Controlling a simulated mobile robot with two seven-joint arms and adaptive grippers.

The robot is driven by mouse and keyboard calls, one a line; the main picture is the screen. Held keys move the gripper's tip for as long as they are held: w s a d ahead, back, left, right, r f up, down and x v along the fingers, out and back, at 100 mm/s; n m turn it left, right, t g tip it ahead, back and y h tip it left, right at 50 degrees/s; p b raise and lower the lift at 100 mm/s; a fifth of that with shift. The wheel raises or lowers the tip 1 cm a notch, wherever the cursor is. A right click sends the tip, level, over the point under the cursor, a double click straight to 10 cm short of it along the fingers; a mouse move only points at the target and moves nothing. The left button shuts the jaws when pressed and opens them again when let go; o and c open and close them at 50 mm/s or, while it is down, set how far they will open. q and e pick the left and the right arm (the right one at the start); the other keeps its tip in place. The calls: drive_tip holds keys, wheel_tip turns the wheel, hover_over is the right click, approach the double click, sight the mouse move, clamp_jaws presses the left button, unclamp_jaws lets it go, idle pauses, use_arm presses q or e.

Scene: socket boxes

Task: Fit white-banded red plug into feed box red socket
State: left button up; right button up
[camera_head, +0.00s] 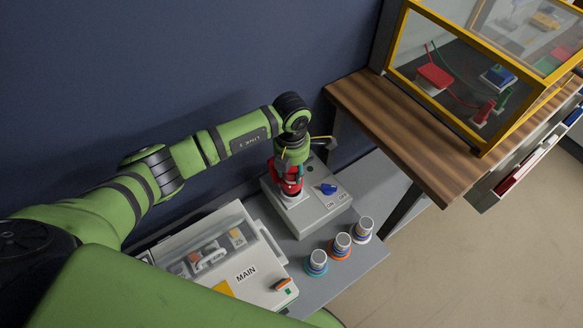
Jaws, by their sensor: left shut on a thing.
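My left gripper (290,162) reaches down over a grey box with a blue switch, which appears to be the feed box (318,211). It is shut on a red plug (288,181), which stands roughly upright above a pale square plate at the box's left side. The plug and gripper cover the socket there, so I cannot tell whether the plug is seated in it. The white band is not clear at this size. The blue switch (328,188) sits to the right of the plug. My right gripper is not in view.
A box marked MAIN (246,290) with a clear cover stands at the lower left. Three banded round pieces (341,244) stand on the grey shelf (362,263) in front of the feed box. A wooden table (385,130) with a yellow-framed case (485,145) is at the upper right.

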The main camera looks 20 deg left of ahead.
use_arm(q)
drive_tip(key=shift+f, duration=0.1)
drive_tip(key=shift+f+b, duration=0.8)
drive_tip(key=shift+b, duration=0.05)
drive_tip(key=shift+s+f+b, duration=0.1)
drive_tip(key=shift+f+b, duration=0.65)
drive_tip(key=shift+f, duration=0.15)
drive_tip(key=o, duration=1.2)
drive_tip(key=shift+r, duration=0.1)
drive_tip(key=shift+o, duration=0.2)
